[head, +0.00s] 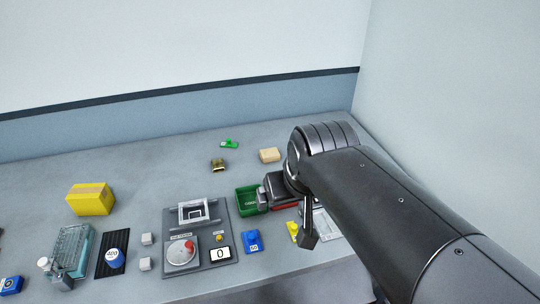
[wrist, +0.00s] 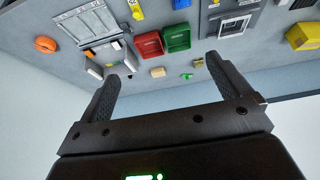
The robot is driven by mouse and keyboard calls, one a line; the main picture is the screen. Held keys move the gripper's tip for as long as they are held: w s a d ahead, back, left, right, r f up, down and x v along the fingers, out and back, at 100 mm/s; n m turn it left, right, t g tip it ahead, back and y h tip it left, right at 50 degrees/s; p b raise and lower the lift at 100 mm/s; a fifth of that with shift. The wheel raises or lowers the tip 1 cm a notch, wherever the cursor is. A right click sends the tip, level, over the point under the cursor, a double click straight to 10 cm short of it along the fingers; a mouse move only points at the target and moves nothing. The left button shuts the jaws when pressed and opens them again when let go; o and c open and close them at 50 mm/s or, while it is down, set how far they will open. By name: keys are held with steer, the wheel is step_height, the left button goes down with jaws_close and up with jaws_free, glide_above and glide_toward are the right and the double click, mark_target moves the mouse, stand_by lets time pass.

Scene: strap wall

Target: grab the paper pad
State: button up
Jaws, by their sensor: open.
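A small pale tan block (head: 269,155) lies on the table beyond the green tray. It looks most like the paper pad, but I cannot tell for sure at this size. In the wrist view the tan block (wrist: 157,73) shows small and far off, between my two fingers in the picture. My gripper (wrist: 163,68) is open with nothing between its fingers, and apart from the block. In the head view my arm hides part of the table on the right, and my gripper is partly hidden there.
A green tray (head: 246,201) and a red tray (wrist: 149,45) stand side by side near my gripper. A green clip (head: 229,143) and a small brownish item (head: 218,165) lie near the block. A grey panel (head: 208,262) and yellow box (head: 90,199) are left. The wall stands behind.

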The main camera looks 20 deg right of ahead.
steer(key=w+r, duration=0.1)
steer(key=w, duration=0.8)
steer(key=g, duration=0.1)
glide_above(270, 151)
steer(key=s, duration=0.3)
step_height(270, 151, down, 21)
steer(key=shift+a+f, duration=0.1)
steer(key=shift+w+x, duration=0.25)
steer(key=shift+x, duration=2.4)
steer(key=shift+c, duration=0.5)
